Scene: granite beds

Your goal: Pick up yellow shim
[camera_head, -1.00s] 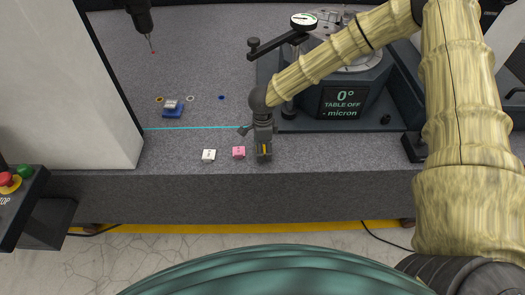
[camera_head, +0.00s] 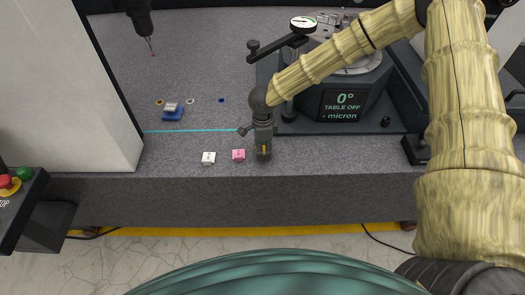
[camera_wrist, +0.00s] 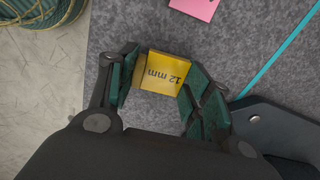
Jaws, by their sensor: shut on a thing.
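The yellow shim (camera_wrist: 163,73), a small block marked "12 mm", sits between the two green-padded fingers of my gripper (camera_wrist: 160,85) in the wrist view. The fingers are shut on it, one on each side. In the head view my gripper (camera_head: 263,150) points down at the front part of the granite bed, and only a sliver of the yellow shim (camera_head: 264,150) shows. I cannot tell whether the shim touches the granite.
A pink block (camera_head: 238,155) and a white block (camera_head: 208,158) lie left of my gripper on the granite bed (camera_head: 180,190). A blue block (camera_head: 173,115) and small rings lie farther back. The dark rotary table base (camera_head: 345,100) stands behind right. A probe (camera_head: 150,45) hangs at upper left.

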